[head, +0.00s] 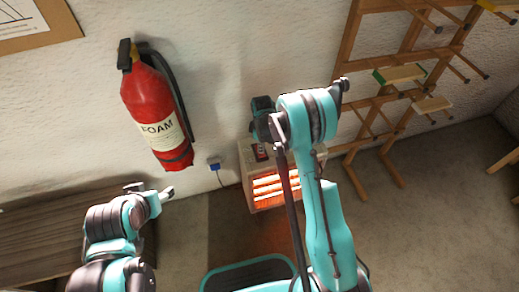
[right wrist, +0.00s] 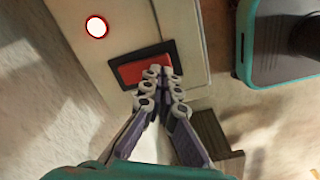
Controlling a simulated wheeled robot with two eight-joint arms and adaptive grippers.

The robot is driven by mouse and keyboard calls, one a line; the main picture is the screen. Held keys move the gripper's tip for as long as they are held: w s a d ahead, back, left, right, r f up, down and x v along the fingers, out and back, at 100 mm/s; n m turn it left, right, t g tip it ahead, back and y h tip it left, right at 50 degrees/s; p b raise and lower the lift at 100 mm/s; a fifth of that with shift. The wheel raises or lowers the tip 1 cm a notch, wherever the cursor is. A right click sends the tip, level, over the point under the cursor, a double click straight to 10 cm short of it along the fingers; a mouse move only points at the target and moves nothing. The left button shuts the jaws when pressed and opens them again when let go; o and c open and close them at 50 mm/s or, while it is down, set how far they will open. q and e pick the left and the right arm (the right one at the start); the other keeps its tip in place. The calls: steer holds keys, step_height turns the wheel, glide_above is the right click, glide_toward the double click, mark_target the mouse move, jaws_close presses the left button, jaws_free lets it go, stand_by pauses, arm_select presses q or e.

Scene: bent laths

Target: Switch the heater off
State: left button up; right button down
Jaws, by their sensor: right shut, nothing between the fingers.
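The heater (head: 268,187) stands on the floor against the wall, its bars glowing orange. Its red rocker switch (head: 261,152) is on top, partly hidden by my right arm. In the right wrist view the switch (right wrist: 140,71) sits in a dark frame on the cream heater top (right wrist: 190,25), beside a lit red-rimmed lamp (right wrist: 97,26). My right gripper (right wrist: 163,82) is shut and empty, its fingertips over the edge of the switch; I cannot tell whether they touch. My left gripper (head: 153,192) is at the left, away from the heater; its finger opening is unclear.
A red fire extinguisher (head: 155,110) hangs on the wall, left of the heater. A blue plug (head: 214,167) sits in a wall socket. A wooden rack (head: 349,40) stands at the right, and a slatted wooden bench (head: 40,235) at the left.

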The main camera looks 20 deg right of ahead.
steer(key=shift+f, duration=1.1)
stand_by(0.3)
steer(key=shift+r+p, duration=1.6)
steer(key=shift+r, duration=1.95)
